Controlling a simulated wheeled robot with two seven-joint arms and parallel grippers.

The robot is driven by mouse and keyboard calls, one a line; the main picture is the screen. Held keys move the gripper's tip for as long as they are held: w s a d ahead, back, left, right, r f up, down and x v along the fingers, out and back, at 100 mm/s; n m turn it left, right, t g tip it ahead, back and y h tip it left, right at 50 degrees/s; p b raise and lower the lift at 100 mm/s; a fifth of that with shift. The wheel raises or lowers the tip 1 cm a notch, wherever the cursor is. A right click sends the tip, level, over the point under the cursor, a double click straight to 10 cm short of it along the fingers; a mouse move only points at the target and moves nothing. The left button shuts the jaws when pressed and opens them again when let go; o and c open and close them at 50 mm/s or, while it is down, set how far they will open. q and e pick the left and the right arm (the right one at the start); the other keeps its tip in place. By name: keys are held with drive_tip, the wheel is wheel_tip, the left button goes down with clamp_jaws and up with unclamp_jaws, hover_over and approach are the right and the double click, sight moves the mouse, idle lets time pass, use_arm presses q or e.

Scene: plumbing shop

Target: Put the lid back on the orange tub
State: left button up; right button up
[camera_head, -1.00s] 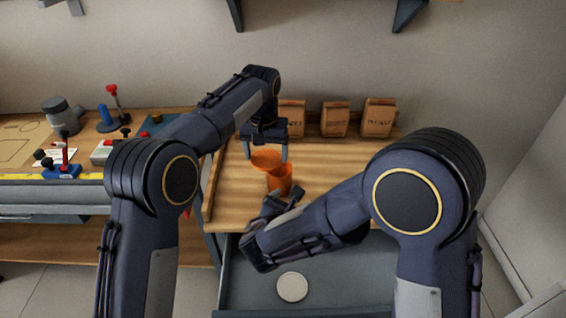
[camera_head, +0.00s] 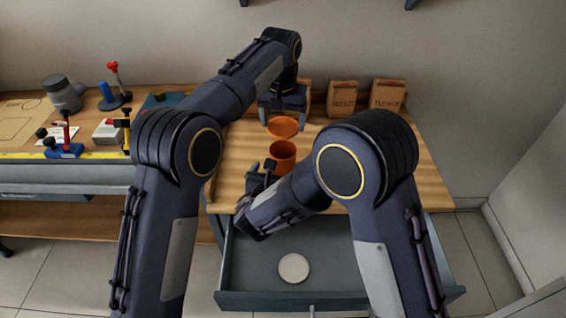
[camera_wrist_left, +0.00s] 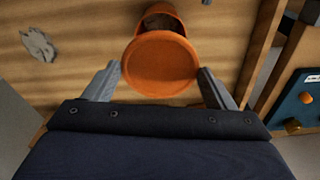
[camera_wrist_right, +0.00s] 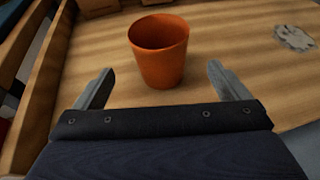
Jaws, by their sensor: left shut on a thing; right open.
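The orange tub (camera_head: 283,153) stands upright and uncovered on the wooden worktop. Its mouth shows in the right wrist view (camera_wrist_right: 160,55), and something brown shows inside it in the left wrist view (camera_wrist_left: 163,18). My left gripper (camera_head: 283,117) is shut on the round orange lid (camera_head: 284,129), gripping opposite edges of its rim. In the left wrist view, the lid (camera_wrist_left: 160,64) overlaps part of the tub. In the head view it is just behind the tub, apparently raised. My right gripper (camera_wrist_right: 160,70) is open and empty in front of the tub, apart from it.
Brown paper bags (camera_head: 342,98) stand along the wall behind. An open grey drawer (camera_head: 345,265) below the worktop holds a pale round disc (camera_head: 294,268). Tools and a grey jar (camera_head: 62,94) sit on the left bench. The worktop right of the tub is clear.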

sight(280, 164)
drive_tip(key=x, duration=0.7)
drive_tip(key=c, duration=1.5)
use_arm(q)
drive_tip(key=shift+f, duration=2.5)
use_arm(e)
drive_tip(key=shift+o, duration=0.2)
